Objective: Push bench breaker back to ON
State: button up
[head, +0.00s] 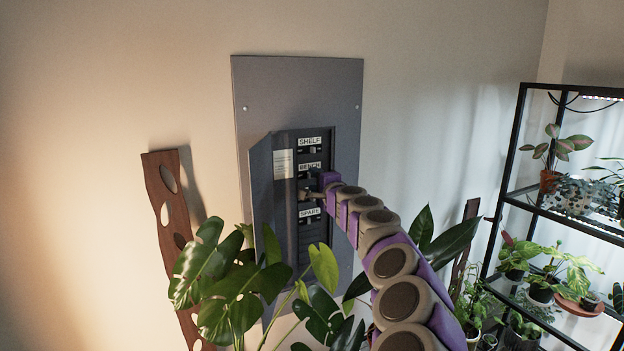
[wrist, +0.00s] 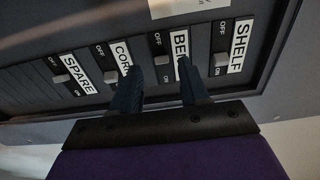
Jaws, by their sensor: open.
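The dark breaker panel (head: 330,240) is on the wall with its door open. In the wrist view the bench breaker (wrist: 163,59) has OFF printed above and ON below. Its toggle is small, and I cannot tell which end it sits at. My gripper (wrist: 157,76) is open and empty at the panel. Its fingertips lie on either side of the bench breaker's toggle in the picture. The right finger covers part of the BENCH label. Contact cannot be told. In the head view my gripper (head: 309,197) is in front of the breaker column, below the BENCH label.
The shelf breaker (wrist: 222,57) is right of my fingers. A partly covered breaker (wrist: 110,77) and the spare breaker (wrist: 60,78) are left. A leafy plant (head: 235,283) rises before the panel's lower part. A black plant shelf (head: 510,170) stands at right.

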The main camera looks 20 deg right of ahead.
aim_at(309, 175)
jog(key=shift+w, duration=1.1)
jog(key=shift+c, duration=0.4)
grip_shut()
